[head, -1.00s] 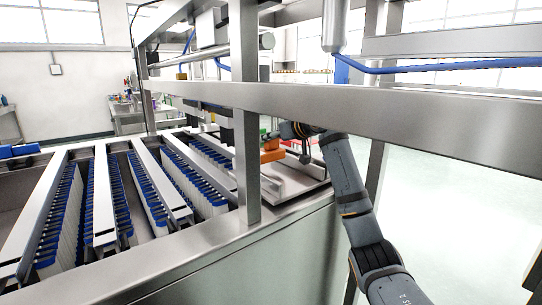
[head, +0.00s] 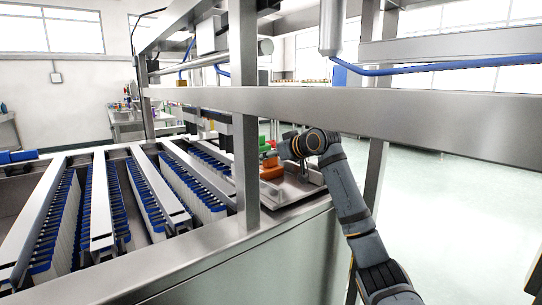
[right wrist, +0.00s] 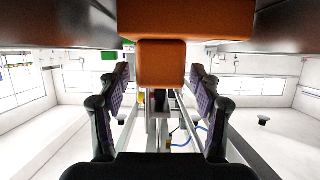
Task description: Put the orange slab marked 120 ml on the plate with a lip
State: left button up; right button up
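The orange slab (head: 270,171) sits low over the metal plate with a lip (head: 290,190), just right of the grey post, which hides part of the plate. It seems to rest on the plate, but I cannot see its underside. The 120 ml mark is not readable. In the right wrist view the slab (right wrist: 187,20) fills the top, with its orange knob (right wrist: 162,65) between my right fingers. My right gripper (right wrist: 161,85) is open, with a gap on each side of the knob. My left gripper is in neither view.
A steel post (head: 245,150) and a long horizontal beam (head: 400,115) stand in front of the plate. Racks of blue-capped white tubes (head: 125,200) fill the bench to the left. The floor to the right is clear.

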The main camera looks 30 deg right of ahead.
jog(key=shift+r, duration=0.15)
jog(key=b+v, duration=0.1)
jog(key=v, duration=0.6)
jog(key=shift+d+f, duration=0.15)
jog(key=shift+f, duration=0.05)
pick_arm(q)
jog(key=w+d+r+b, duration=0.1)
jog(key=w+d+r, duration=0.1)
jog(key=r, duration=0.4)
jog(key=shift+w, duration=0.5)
pick_arm(e)
jog(key=v, duration=0.5)
jog(key=shift+r, duration=0.1)
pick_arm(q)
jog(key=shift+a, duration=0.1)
